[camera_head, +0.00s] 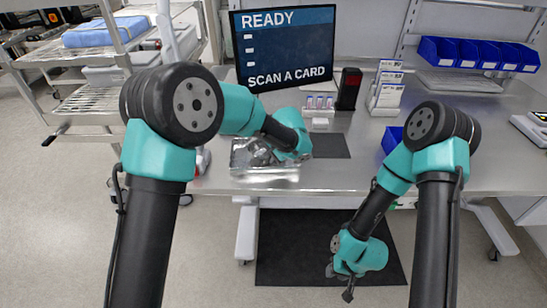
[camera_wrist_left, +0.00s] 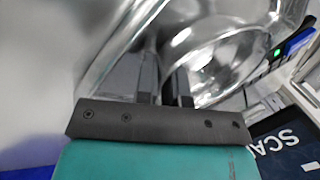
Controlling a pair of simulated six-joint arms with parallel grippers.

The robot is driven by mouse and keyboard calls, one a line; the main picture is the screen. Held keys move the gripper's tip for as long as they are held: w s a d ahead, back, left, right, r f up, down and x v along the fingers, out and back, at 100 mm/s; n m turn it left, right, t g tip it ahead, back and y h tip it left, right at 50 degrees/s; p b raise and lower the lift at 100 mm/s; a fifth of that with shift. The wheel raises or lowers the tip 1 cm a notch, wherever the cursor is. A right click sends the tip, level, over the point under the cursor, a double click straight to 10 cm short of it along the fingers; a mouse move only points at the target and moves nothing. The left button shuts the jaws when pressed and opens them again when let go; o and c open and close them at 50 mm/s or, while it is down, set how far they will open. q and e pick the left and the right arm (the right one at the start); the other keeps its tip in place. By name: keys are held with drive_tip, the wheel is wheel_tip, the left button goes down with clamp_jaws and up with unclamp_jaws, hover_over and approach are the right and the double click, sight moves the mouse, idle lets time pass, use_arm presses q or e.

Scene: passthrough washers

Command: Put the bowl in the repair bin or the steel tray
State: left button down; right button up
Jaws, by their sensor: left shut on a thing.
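The shiny steel tray (camera_head: 265,175) stands near the table's front edge, left of centre, in the head view. The bowl (camera_head: 257,153), a rounded bright metal dish, shows inside the tray's outline, partly behind my left gripper (camera_head: 270,149). In the left wrist view the left fingers (camera_wrist_left: 165,88) are shut on the rim of the bowl (camera_wrist_left: 208,62), with the tray's slanted metal wall (camera_wrist_left: 118,40) beside it. I cannot tell whether the bowl touches the tray floor. My right gripper (camera_head: 343,284) hangs empty in front of the table, low over the dark floor mat; its finger gap is unclear.
A blue bin (camera_head: 391,139) sits on the table, partly behind my right arm. A monitor (camera_head: 285,48), a dark scanner (camera_head: 349,89), a card rack (camera_head: 387,90) and a small vial rack (camera_head: 319,107) stand behind. A wire shelf cart (camera_head: 95,100) is at left.

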use_arm(q)
drive_tip(key=shift+f, duration=0.2)
drive_tip(key=c, duration=1.2)
unclamp_jaws()
drive_tip(key=shift+r, duration=0.15)
drive_tip(key=v, duration=1.2)
drive_tip(key=shift+a, duration=0.1)
